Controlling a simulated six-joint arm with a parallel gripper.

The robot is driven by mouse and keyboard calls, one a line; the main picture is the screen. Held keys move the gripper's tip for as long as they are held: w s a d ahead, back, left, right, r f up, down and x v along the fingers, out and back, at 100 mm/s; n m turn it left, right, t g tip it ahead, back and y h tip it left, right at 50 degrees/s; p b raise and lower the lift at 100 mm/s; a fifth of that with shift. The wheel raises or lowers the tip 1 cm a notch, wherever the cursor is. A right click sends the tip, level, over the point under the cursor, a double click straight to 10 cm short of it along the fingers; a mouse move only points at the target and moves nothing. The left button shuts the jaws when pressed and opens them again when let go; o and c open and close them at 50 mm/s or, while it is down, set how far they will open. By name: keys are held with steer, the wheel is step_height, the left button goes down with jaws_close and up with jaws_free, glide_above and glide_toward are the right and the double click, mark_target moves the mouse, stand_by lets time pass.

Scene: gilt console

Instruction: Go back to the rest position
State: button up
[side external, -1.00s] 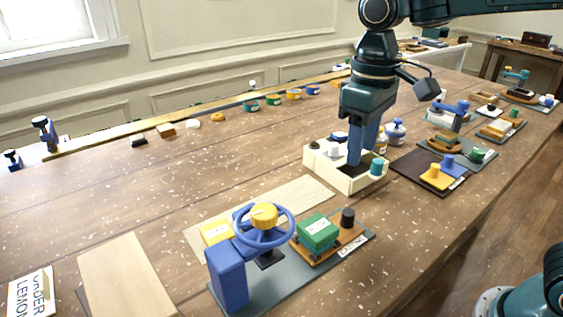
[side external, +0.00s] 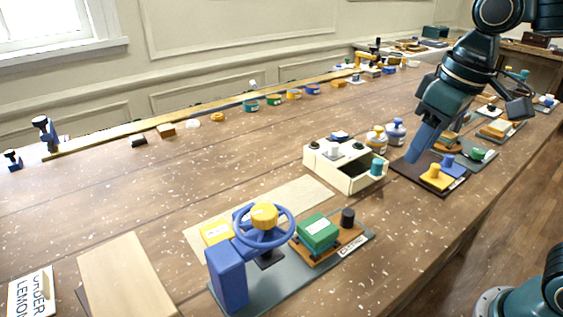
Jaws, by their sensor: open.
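My gripper (side external: 417,152) has blue fingers and hangs tilted on the dark teal arm at the right of the side external view. Its fingertips are above the back-left part of a dark brown board (side external: 407,168). The jaws are open, though from this angle one finger largely covers the other. I see nothing held between them.
Two lidded jars (side external: 377,139) stand just left of my gripper. Yellow and blue blocks (side external: 437,177) sit on the brown board close by. A blue handwheel (side external: 263,226) and green block (side external: 317,232) stand at the front. The tabletop (side external: 230,160) left of the tray is mostly clear.

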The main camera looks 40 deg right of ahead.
steer(key=s+d+f+m+t, duration=0.1)
steer(key=s+d+f+t, duration=0.1)
steer(key=s, duration=0.6)
steer(key=shift+s+d+f+m+t, duration=0.3)
steer(key=shift+d+f+t, duration=0.15)
steer(key=shift+d, duration=0.6)
